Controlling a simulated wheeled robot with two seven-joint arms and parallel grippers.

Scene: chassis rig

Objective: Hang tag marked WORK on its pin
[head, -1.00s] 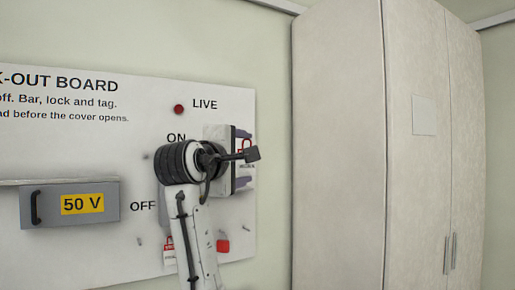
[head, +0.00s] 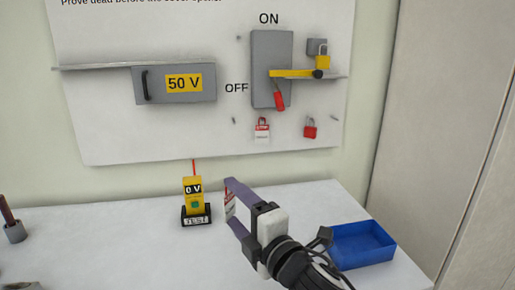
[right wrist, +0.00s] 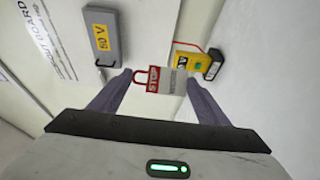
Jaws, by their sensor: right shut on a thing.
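My right gripper (head: 232,208) is above the table in front of the board, shut on a red-and-white tag (right wrist: 165,80). In the right wrist view the tag sits between the fingertips, its red part reading STOP; the word WORK cannot be read. In the head view the tag (head: 230,203) shows edge-on, partly hidden by a finger. A similar tag (head: 262,129) hangs low on the board (head: 200,135). Small bare pins show on the board, one left of that tag (head: 234,121) and one at the right (head: 335,117). My left gripper is out of view.
A red padlock (head: 310,130) hangs below. A yellow tester (head: 193,190) reading 0 V and a blue tray (head: 362,245) stand on the white table (head: 120,240).

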